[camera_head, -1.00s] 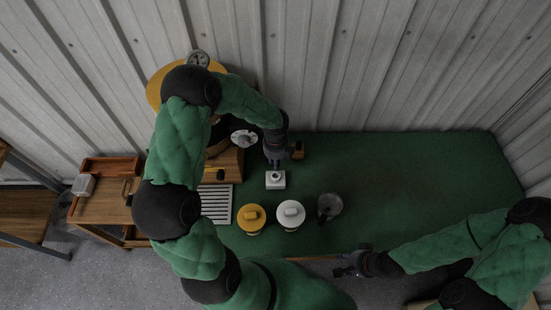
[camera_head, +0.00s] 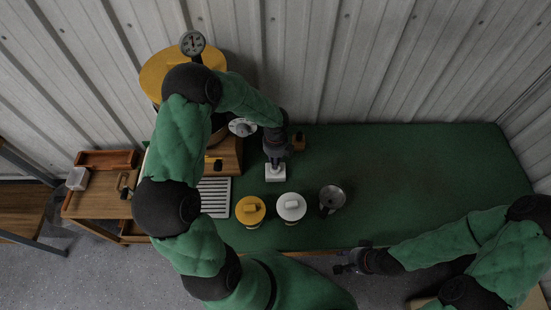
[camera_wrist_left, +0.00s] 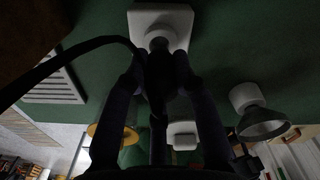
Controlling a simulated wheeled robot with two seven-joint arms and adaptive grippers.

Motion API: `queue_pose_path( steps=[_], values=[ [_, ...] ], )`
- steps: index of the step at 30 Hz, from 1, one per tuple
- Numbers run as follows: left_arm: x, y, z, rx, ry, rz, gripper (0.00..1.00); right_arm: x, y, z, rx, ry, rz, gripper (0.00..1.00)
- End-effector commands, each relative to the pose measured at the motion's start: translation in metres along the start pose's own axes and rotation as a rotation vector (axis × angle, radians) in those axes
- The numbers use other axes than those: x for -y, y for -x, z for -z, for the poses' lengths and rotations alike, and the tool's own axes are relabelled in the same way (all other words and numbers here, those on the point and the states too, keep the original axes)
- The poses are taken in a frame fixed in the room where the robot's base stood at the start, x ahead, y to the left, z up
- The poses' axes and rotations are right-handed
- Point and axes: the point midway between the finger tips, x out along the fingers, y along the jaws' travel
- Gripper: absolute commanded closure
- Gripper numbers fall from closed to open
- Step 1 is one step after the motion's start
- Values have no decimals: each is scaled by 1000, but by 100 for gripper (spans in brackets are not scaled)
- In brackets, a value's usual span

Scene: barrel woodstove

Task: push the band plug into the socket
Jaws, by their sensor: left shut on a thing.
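The white socket (camera_head: 275,173) sits on the green surface, below my left gripper in the head view. It fills the top middle of the left wrist view as a square block with a round raised part (camera_wrist_left: 160,19). My left gripper (camera_head: 274,158) points down at it and is shut on the dark band plug (camera_wrist_left: 158,72), whose black cable curves away to the left in the wrist view. The plug's end is at the socket's round part; how deep it sits is hidden. My right gripper (camera_head: 345,265) is open and empty beyond the front edge.
Yellow (camera_head: 250,210) and white (camera_head: 291,207) lidded pots and a grey metal cup (camera_head: 332,198) stand in front of the socket. A slatted white rack (camera_head: 215,196) and a wooden box lie left. The green surface (camera_head: 430,180) is clear at the right.

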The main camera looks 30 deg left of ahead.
Motion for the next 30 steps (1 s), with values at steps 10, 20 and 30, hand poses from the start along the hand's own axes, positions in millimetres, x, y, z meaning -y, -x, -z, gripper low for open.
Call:
queue_pose_path(
  steps=[10, 20, 30],
  values=[
    [0, 0, 0, 0, -5, 0, 100, 0, 1, 0, 0, 0, 0, 60],
    [0, -5, 0, -3, -30, -3, 100, 1, 2, 0, 0, 0, 0, 60],
    [0, -5, 0, -3, -30, -3, 100, 1, 2, 0, 0, 0, 0, 60]
  ],
)
